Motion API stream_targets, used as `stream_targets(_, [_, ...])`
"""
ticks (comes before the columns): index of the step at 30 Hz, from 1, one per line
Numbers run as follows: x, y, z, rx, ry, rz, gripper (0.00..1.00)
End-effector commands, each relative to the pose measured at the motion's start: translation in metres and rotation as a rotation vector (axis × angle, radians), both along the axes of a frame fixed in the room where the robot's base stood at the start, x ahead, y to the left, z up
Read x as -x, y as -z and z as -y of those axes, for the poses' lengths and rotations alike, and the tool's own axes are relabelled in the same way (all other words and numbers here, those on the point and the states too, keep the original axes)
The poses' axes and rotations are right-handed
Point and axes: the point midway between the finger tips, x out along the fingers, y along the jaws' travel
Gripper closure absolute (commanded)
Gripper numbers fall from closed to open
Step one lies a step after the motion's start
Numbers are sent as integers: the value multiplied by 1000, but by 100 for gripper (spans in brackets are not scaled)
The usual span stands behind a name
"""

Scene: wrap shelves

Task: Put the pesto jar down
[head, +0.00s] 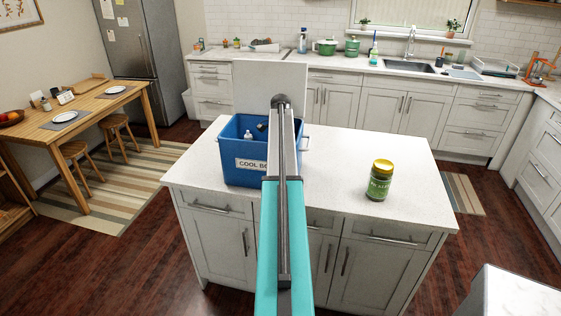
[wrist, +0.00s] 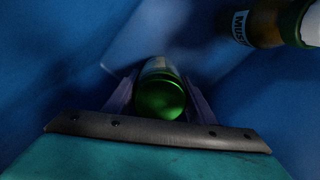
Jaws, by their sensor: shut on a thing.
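The jar with a shiny green lid (wrist: 160,98), which I take to be the pesto jar, is between the two fingers of my gripper (wrist: 158,85) in the wrist view. My gripper is shut on it, inside the blue cool box (head: 238,177) on the island. The jar's label is not readable, and whether its base touches the box floor cannot be told. In the head view my arm hides the gripper and the held jar.
A bottle labelled "MUS..." (wrist: 262,25) lies or stands at the box's upper right in the wrist view. A yellow-lidded green jar (head: 380,181) stands on the island (head: 335,165) to the right. The worktop between box and jar is clear.

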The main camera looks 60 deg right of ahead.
Motion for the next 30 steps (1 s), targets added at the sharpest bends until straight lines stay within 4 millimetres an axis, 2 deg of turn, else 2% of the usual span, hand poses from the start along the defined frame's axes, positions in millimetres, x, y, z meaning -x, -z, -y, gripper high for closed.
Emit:
stream_targets(17, [1,10,0,0,1,0,90])
stream_targets(18, [1,10,0,0,1,0,43])
stream_targets(20, [1,10,0,0,1,0,33])
stream_targets(30, [1,9,0,0,1,0,31])
